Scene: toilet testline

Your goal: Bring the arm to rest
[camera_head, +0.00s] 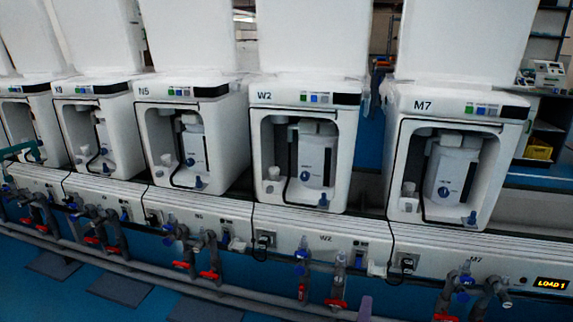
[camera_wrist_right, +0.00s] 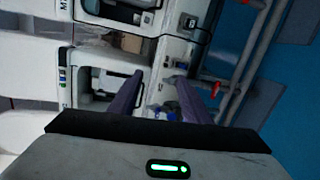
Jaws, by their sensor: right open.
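My right gripper (camera_wrist_right: 158,76) shows in the right wrist view with its two dark purple fingers apart. Nothing is held between the fingers. The view there is turned on its side, with white machines and pipes beyond the fingers. In the head view only a small purple piece (camera_head: 365,308) shows at the bottom edge, which looks like a fingertip of mine; the rest of that arm is out of frame. My left gripper is in neither view.
A row of white test machines, including W2 (camera_head: 304,150) and M7 (camera_head: 447,160), stands on a long white bench. Pipes with red valves (camera_head: 336,303) and blue fittings run along its front. Blue floor (camera_head: 60,300) shows at lower left.

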